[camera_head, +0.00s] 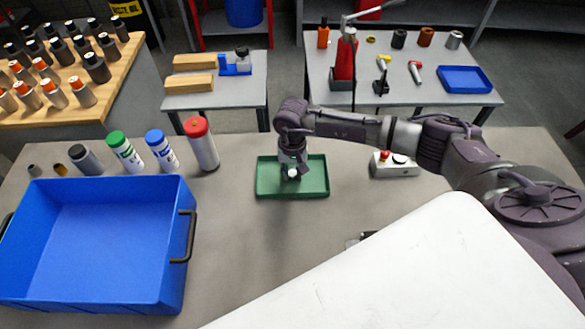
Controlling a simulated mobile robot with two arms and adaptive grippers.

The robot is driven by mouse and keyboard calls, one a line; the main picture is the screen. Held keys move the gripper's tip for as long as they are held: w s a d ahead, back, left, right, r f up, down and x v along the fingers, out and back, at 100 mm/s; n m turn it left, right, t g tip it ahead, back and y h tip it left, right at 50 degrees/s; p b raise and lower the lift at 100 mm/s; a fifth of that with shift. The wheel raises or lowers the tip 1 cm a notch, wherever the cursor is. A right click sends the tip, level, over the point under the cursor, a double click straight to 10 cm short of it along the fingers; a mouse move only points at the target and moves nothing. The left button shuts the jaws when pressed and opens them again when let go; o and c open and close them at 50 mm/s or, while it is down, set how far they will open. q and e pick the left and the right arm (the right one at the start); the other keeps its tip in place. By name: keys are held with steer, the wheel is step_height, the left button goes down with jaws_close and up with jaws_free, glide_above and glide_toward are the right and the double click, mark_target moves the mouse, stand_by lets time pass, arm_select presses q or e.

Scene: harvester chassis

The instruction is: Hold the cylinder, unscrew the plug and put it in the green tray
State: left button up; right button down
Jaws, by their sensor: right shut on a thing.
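The green tray (265,188) lies on the grey bench near the middle of the view. My right gripper (291,170) points down over the tray. It is shut on a small pale piece (292,174), which looks like the plug; the fingers hide most of it. I cannot tell whether the piece touches the tray floor. I cannot tell which cylinder the plug belongs to; a dark and metal part (360,238) shows only partly at the bottom middle.
A large blue bin (95,240) stands at the left. Behind it are capped cylinders, green (124,152), blue (161,150) and red (201,145). A button box (394,165) sits right of the tray. The bench between bin and tray is clear.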

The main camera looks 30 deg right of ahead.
mark_target(293, 173)
steer(key=shift+f+b, duration=0.2)
steer(key=shift+b, duration=0.1)
steer(key=c, duration=1)
jaws_free()
steer(key=shift+r, duration=0.1)
steer(key=shift+r, duration=0.3)
steer(key=shift+r+b, duration=1.7)
steer(key=shift+r, duration=4.15)
